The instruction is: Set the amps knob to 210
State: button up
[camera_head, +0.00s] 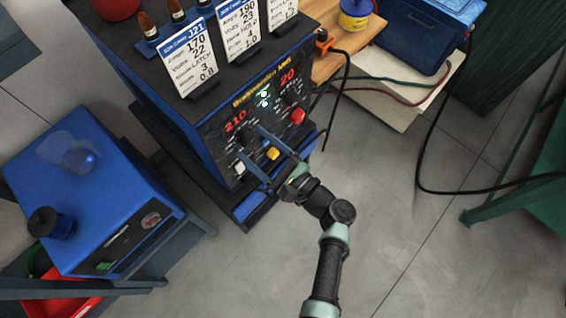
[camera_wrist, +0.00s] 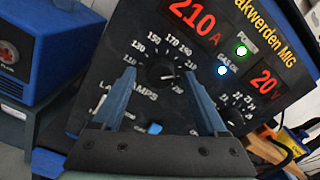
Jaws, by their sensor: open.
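The black amps knob (camera_wrist: 158,79) sits on the welder's front panel, below the red amps display (camera_wrist: 193,18), which reads 210 A. In the wrist view a printed scale of numbers rings the knob; a small pale mark shows at its right, but its exact setting is hard to read. My gripper (camera_wrist: 159,74) is open, its two blue fingers on either side of the knob; whether they touch it I cannot tell. In the head view my gripper (camera_head: 250,142) reaches the panel of the blue welder (camera_head: 180,125), and the knob is largely obscured between the fingers.
A red volts display (camera_head: 288,77) reads 20, with a red knob (camera_head: 297,116) and a yellow knob (camera_head: 272,153) below. Job cards (camera_head: 190,62) stand on top; the J21 card lists 170 amps. A blue unit (camera_head: 90,190) stands left.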

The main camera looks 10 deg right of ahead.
jog(key=v, duration=1.2)
jog(key=shift+s+d, duration=0.2)
jog(key=shift+s, duration=0.15)
